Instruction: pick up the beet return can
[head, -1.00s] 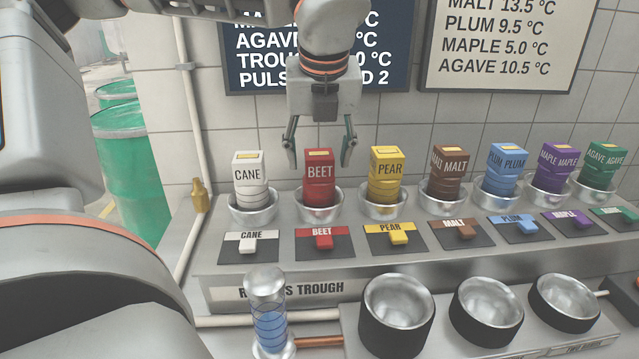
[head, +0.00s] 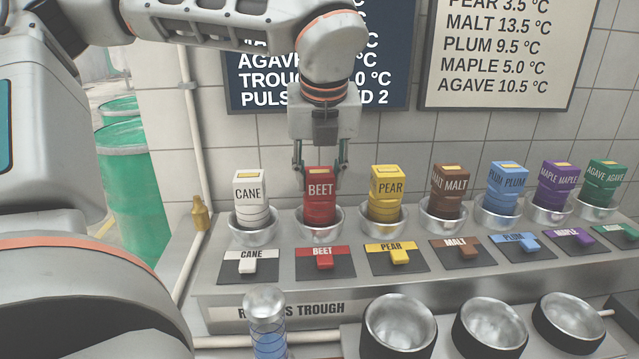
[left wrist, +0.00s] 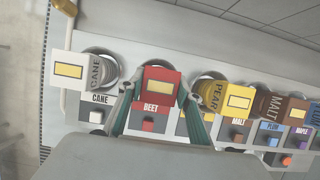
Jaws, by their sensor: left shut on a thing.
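The red beet can (head: 320,190) stands upright in its round metal cup (head: 320,226), between the white cane can (head: 250,190) and the yellow pear can (head: 386,188). My left gripper (head: 320,180) has come down from above and is shut on the beet can, one finger on each side. In the left wrist view the red can (left wrist: 159,86) sits between the two fingers, its yellow top patch facing the camera. The can's lower part is hidden inside the cup. My right gripper is not in view.
Brown malt (head: 449,187), blue plum (head: 504,186), purple maple (head: 556,182) and green agave (head: 604,180) cans stand in cups to the right. Labelled levers line the front, including the red beet lever (head: 324,263). A glass cylinder (head: 266,325) and dark-sided bowls (head: 398,330) stand nearer.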

